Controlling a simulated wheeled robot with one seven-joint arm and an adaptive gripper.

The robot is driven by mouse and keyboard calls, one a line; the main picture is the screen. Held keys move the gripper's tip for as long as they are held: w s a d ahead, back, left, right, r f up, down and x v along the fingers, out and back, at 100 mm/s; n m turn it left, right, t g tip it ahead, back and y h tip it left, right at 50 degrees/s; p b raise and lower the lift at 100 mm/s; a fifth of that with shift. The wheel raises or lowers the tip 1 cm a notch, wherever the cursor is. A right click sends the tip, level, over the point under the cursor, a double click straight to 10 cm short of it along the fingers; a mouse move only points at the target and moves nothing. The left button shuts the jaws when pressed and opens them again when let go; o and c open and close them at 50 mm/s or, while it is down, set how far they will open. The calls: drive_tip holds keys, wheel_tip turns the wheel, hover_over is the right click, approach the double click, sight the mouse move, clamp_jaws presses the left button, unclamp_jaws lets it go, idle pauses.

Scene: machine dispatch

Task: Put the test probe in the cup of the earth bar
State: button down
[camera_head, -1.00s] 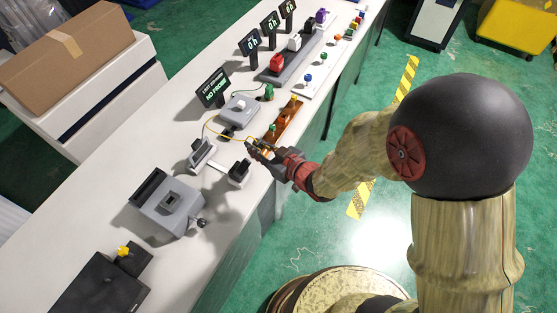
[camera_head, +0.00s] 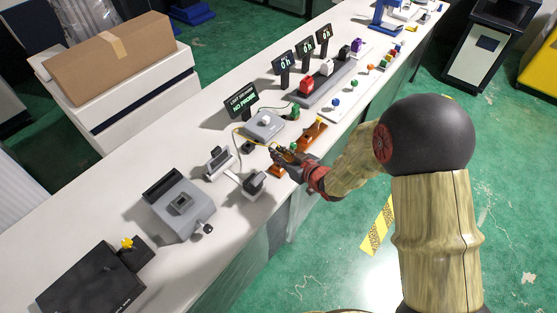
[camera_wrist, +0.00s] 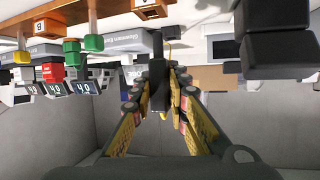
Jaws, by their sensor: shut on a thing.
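My gripper (camera_head: 278,153) is above the bench's front part, at the near end of an orange-brown bar (camera_head: 313,136) that looks like the earth bar. In the wrist view my gripper (camera_wrist: 160,88) is shut on a dark, slim piece, the test probe (camera_wrist: 157,72), between the yellow-and-black fingers. A thin yellow cable (camera_head: 238,138) runs from the grey box (camera_head: 264,125) towards my gripper. A small orange piece (camera_head: 275,171) shows just below the gripper. The cup cannot be made out clearly, and the probe's tip is not clear.
A display (camera_head: 241,101) behind the grey box reads "NO PROBE". A small black-topped stand (camera_head: 254,184) is close left of my gripper, and another stand (camera_head: 219,161) is behind it. A grey machine (camera_head: 179,204) is further left.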

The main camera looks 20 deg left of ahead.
drive_tip(key=shift+w+a+f, duration=0.25)
drive_tip(key=shift+w+f, duration=0.35)
drive_tip(key=shift+f, duration=0.15)
drive_tip(key=shift+w+f+b, duration=0.15)
drive_tip(key=shift+f+b, duration=0.55)
drive_tip(key=shift+f, duration=0.95)
drive_tip(key=shift+f, duration=0.2)
drive_tip(key=c, duration=1.8)
unclamp_jaws()
drive_tip(key=shift+r, duration=0.1)
drive_tip(key=shift+c, duration=0.2)
drive_tip(key=shift+o, duration=0.5)
drive_tip(key=shift+r, duration=0.1)
drive_tip(key=shift+d+r, duration=0.15)
drive_tip(key=p+v, duration=0.2)
drive_tip(key=v, duration=0.9)
drive_tip(key=shift+s, duration=0.45)
